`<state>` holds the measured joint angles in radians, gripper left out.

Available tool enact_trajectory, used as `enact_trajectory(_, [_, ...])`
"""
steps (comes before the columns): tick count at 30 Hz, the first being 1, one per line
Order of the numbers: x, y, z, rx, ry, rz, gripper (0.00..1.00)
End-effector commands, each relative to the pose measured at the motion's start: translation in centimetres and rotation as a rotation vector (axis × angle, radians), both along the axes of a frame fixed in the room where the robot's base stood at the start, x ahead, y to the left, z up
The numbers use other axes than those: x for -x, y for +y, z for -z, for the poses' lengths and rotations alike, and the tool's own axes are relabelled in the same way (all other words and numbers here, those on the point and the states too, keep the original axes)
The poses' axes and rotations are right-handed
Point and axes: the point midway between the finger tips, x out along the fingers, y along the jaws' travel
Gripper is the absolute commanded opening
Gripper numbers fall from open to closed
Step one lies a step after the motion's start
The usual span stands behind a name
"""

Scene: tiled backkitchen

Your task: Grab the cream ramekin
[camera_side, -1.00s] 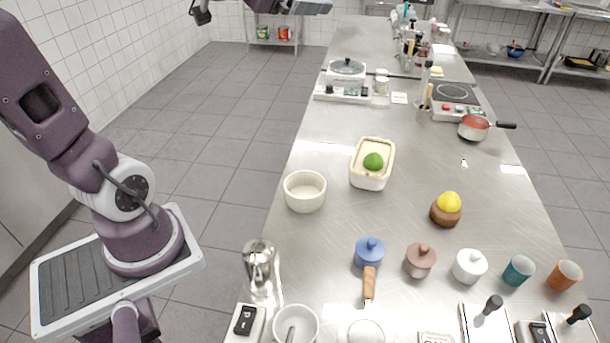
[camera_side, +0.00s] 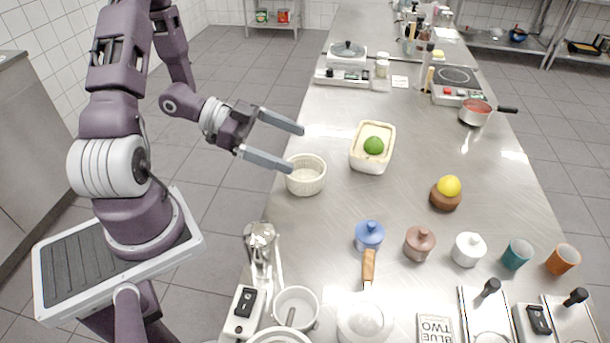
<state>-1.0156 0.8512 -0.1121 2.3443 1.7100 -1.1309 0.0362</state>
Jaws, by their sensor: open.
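The cream ramekin (camera_side: 306,177) is a round, ribbed, empty-looking dish standing upright near the left edge of the steel counter. My gripper (camera_side: 297,149) is open, its two fingers pointing right toward the ramekin. The nearer fingertip appears at the ramekin's left rim in the picture, and the farther fingertip is above and behind it. I cannot tell whether a finger touches the dish. Nothing is between the fingers that I can make out.
A cream rectangular dish (camera_side: 369,160) with a green lime (camera_side: 374,146) stands just right of the ramekin. A lemon (camera_side: 449,186) sits on a brown bowl (camera_side: 445,201). A blue lidded pot (camera_side: 369,235) and a metal pitcher (camera_side: 260,245) stand nearer. Bare counter lies between.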

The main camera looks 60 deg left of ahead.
Motion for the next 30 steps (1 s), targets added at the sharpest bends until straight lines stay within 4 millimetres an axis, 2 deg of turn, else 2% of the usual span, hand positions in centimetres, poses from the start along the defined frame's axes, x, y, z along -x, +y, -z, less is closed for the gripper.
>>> enact_trajectory(1, [0.0,0.0,1.7,0.006,0.005,-0.002,1.00])
enact_trajectory(3, [0.0,0.0,3.3,0.002,0.002,0.000,1.00])
enact_trajectory(6, [-0.1,0.0,4.5,-0.002,0.000,-0.001,1.00])
enact_trajectory(11, [-1.2,-1.3,5.3,-0.002,-0.002,0.004,1.00])
enact_trajectory(18, [-3.9,-4.5,6.5,-0.003,-0.003,0.005,1.00])
enact_trajectory(27, [-4.6,-5.0,6.8,-0.004,-0.002,0.000,1.00])
enact_trajectory(30, [-4.6,-5.0,6.8,-0.004,-0.002,0.000,0.80])
